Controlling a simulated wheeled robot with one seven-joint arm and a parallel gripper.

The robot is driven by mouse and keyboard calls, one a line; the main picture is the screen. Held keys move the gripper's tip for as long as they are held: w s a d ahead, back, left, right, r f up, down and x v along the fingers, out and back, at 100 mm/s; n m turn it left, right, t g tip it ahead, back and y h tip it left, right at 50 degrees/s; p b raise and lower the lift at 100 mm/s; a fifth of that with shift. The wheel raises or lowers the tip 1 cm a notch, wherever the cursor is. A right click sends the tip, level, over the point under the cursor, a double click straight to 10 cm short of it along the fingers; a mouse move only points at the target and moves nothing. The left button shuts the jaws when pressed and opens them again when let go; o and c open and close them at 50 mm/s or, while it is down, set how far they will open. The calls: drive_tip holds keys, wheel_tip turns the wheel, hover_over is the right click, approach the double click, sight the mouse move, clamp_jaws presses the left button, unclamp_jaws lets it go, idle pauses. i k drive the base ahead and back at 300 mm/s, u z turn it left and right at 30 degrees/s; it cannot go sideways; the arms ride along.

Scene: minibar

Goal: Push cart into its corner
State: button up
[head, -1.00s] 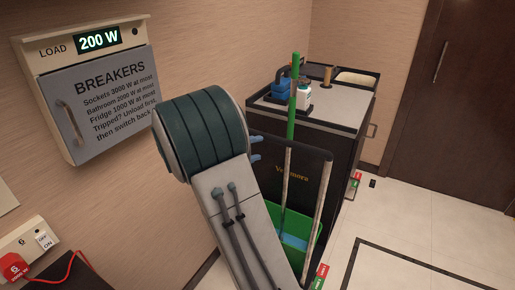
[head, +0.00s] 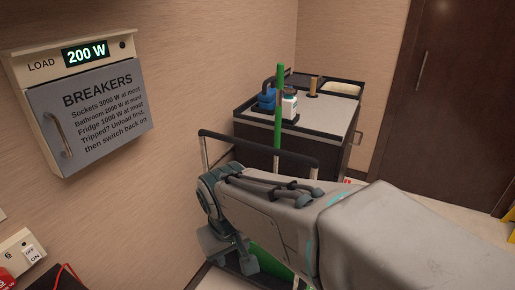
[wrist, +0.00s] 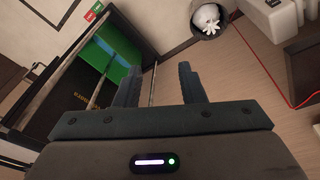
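The cart (head: 345,118) stands by the left wall, near where that wall meets the back wall. It has a dark body, a light top with dark rims and a dark push handle (head: 258,145) at its near end. My gripper (wrist: 160,80) is open at the handle end of the cart. In the wrist view, the cart's dark end (wrist: 62,98) and green bin (wrist: 118,50) lie to the left. A thin post shows between the fingers; I cannot tell whether it is within their grasp or beyond. In the head view my arm hides the cart's lower part.
On the cart top are a blue bottle (head: 267,97), a white bottle (head: 290,103) and a green pole (head: 279,120). The breaker box (head: 92,100) is on the left wall. A dark door (head: 450,100) is at right. A bin (wrist: 210,18) and red cable (wrist: 262,65) show in the wrist view.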

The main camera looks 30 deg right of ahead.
sight(311, 143)
drive_tip(key=k, duration=0.4)
drive_tip(key=z, duration=0.75)
drive_tip(key=i, duration=0.7)
drive_tip(key=u, duration=0.6)
